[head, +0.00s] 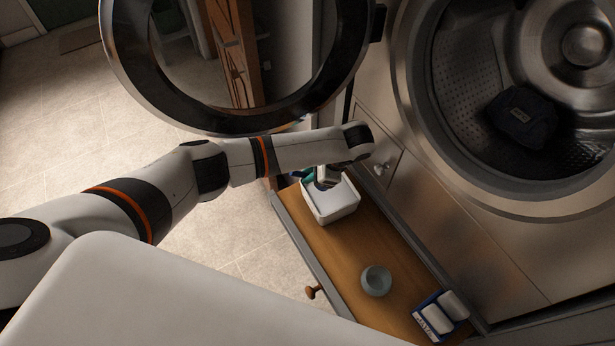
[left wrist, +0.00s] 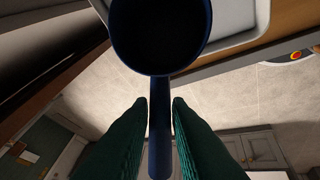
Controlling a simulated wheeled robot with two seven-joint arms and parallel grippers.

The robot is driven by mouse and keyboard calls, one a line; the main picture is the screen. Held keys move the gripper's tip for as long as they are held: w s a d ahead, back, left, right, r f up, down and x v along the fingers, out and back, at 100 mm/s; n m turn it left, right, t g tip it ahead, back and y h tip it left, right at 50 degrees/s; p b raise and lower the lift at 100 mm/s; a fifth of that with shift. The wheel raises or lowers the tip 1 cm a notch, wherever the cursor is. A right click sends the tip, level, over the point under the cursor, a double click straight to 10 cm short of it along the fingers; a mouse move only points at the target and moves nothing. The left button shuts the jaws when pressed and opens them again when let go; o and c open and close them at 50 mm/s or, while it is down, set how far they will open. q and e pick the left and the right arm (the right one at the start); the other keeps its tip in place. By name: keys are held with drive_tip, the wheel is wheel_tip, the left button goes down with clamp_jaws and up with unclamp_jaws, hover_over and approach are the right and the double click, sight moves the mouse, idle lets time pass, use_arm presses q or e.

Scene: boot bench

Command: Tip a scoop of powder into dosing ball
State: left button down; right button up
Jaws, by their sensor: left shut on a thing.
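My left gripper (head: 318,178), with green fingers, is shut on the handle of a dark blue scoop (left wrist: 160,120). In the left wrist view the scoop's round bowl looks dark inside, and I cannot tell whether it holds powder. In the head view the gripper is low over the white tub (head: 332,210), and the wrist hides most of the scoop. The tub is white inside. The dosing ball (head: 376,281), a small grey-green round cup, stands on the wooden drawer surface, nearer and to the right of the tub. My right gripper is not in view.
A blue and white box (head: 438,316) sits at the near right end of the wooden surface (head: 352,247). The washing machine's round door (head: 225,122) stands open above my left arm. A dark garment (head: 521,116) lies in the drum. The wood between tub and ball is clear.

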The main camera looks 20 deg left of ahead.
use_arm(q)
wheel_tip(320, 180, down, 3)
drive_tip(key=shift+b, duration=0.7)
drive_tip(key=shift+f+b, duration=0.5)
drive_tip(key=shift+f, duration=0.4)
